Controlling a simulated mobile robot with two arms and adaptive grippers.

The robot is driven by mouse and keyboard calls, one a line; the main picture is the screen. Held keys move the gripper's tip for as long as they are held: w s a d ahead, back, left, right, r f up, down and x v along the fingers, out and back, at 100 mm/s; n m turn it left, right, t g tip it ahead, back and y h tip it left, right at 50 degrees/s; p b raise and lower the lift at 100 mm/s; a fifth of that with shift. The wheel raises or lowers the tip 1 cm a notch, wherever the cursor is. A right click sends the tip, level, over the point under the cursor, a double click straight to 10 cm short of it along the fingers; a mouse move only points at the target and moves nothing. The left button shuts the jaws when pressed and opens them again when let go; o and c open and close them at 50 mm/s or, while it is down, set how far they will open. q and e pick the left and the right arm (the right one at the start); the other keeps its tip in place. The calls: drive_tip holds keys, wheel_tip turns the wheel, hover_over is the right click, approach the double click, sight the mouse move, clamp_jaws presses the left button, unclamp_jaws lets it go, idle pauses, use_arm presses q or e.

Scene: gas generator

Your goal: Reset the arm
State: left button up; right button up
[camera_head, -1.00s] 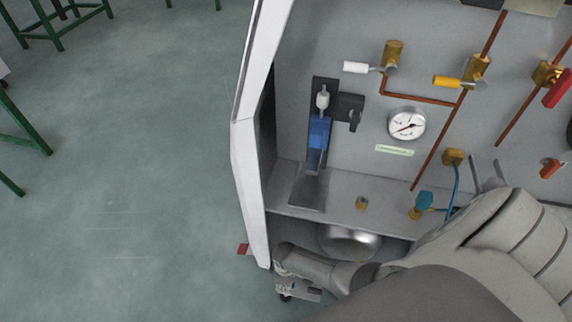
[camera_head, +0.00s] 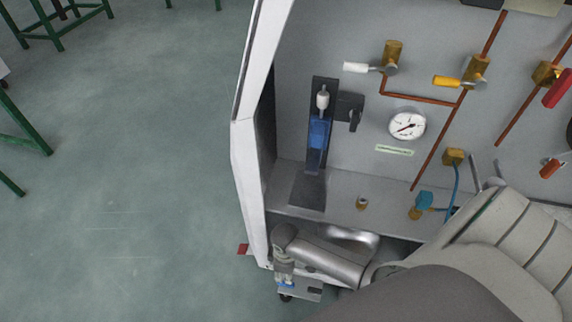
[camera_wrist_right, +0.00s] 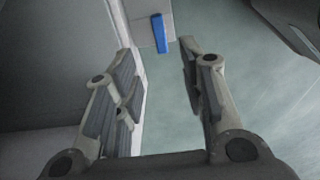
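My right arm comes in from the lower right in the head view. Its wrist end (camera_head: 284,245) is low, in front of the cabinet's bottom left corner, pointing down. In the right wrist view my right gripper (camera_wrist_right: 157,55) is open, with nothing between its fingers. A dark grey surface and a white edge lie to its left, and pale floor lies below it. My left gripper is not recognisable in the head view.
The grey panel carries a white-handled valve (camera_head: 357,67), a yellow-handled valve (camera_head: 448,81), a gauge (camera_head: 407,124) and a blue tube unit (camera_head: 319,130). A white cabinet edge (camera_head: 247,170) stands close to my right wrist. Open floor (camera_head: 130,190) lies left.

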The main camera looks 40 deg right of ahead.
drive_tip(key=shift+r, duration=0.15)
idle(0.4)
